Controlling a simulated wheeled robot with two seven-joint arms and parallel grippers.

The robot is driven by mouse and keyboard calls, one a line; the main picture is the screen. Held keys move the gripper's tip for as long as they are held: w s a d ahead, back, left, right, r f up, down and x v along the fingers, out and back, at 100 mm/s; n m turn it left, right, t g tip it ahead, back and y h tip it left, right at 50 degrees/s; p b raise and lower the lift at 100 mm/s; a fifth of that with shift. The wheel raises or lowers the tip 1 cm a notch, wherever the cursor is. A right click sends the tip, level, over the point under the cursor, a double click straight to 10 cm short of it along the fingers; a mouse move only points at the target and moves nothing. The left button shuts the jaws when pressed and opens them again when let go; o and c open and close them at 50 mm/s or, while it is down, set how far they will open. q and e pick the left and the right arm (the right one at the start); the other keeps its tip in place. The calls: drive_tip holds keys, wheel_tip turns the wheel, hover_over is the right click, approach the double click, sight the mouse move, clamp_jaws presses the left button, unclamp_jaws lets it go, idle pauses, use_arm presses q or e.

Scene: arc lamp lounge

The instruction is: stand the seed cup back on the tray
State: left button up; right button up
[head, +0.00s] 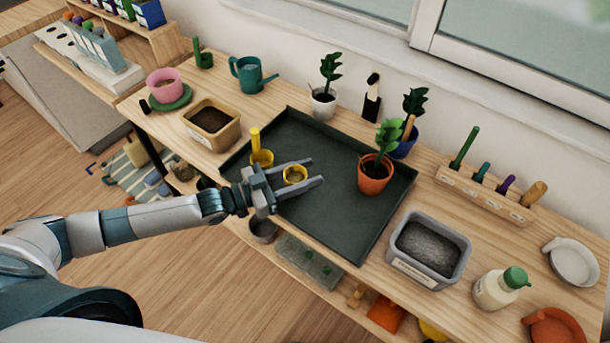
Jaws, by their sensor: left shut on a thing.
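The seed cup (295,182), small and yellow with a brownish inside, is between the fingers of my left gripper (314,171). The gripper is shut on it, with one finger on either side. The cup's mouth faces up toward the camera and it looks about upright. It is over the left-middle part of the dark tray (310,222); I cannot tell whether its base touches the tray. My right gripper is not in view.
A yellow cup-like thing with an upright handle (261,157) stands close behind my gripper. A potted plant in orange (373,178) is on the tray's right side. A tan soil tub (212,126) and grey bin (428,250) flank the tray. The tray's front middle is clear.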

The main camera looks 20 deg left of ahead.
use_arm(q)
drive_tip(key=shift+f, duration=0.85)
drive_tip(key=o, duration=1.1)
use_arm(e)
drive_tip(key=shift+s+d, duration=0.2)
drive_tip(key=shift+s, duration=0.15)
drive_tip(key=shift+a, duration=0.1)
